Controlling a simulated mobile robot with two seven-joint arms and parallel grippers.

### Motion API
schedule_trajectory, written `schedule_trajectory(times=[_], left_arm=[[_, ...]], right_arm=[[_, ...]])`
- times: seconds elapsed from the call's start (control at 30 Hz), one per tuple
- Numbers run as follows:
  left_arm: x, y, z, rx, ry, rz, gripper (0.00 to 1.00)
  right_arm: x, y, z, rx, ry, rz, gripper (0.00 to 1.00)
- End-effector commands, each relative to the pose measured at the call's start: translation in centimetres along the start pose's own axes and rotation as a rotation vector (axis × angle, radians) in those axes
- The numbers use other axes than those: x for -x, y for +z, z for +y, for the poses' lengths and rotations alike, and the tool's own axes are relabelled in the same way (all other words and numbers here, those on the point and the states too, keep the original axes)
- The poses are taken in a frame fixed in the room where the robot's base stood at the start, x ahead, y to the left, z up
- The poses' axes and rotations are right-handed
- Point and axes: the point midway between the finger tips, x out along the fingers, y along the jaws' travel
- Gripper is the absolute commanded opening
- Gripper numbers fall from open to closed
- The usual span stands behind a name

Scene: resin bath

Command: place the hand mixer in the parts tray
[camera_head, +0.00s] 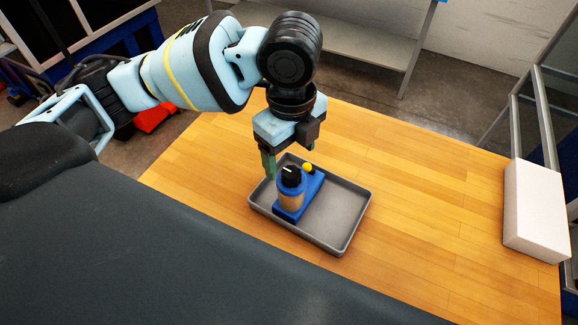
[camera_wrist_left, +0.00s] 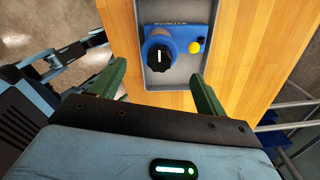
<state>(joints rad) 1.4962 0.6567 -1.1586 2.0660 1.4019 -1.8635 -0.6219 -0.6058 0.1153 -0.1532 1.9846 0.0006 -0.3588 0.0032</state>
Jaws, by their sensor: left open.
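The hand mixer (camera_head: 291,201) is a blue body with a black knob and a yellow button. It is inside the grey parts tray (camera_head: 337,216), towards the tray's left side, and seems to rest on its floor. My left gripper (camera_head: 289,158) is just above and behind the mixer, with its green fingers pointing down. In the left wrist view the mixer (camera_wrist_left: 181,46) lies ahead of the two spread fingers (camera_wrist_left: 160,76), with nothing between them. The tray (camera_wrist_left: 170,80) shows around it. My right gripper is not in view.
The tray stands on a wooden table (camera_head: 425,205). A white block (camera_head: 536,210) stands at the table's right edge. The wood between tray and block is clear. A grey bench (camera_head: 350,40) stands behind the table.

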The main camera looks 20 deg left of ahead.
Motion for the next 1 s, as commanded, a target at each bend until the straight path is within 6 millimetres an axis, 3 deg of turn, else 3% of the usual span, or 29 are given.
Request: schedule_trajectory(times=[0.1,0.3,1.0], left_arm=[[2.2,0.0,0.0,-0.001,-0.004,-0.001,0.75],[3.9,0.0,0.0,0.0,0.001,0.0,0.75],[4.1,0.0,0.0,-0.001,0.002,0.001,0.75]], right_arm=[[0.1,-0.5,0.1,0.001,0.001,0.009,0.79],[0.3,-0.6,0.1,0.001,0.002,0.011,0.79],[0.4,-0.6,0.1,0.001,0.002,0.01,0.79]])
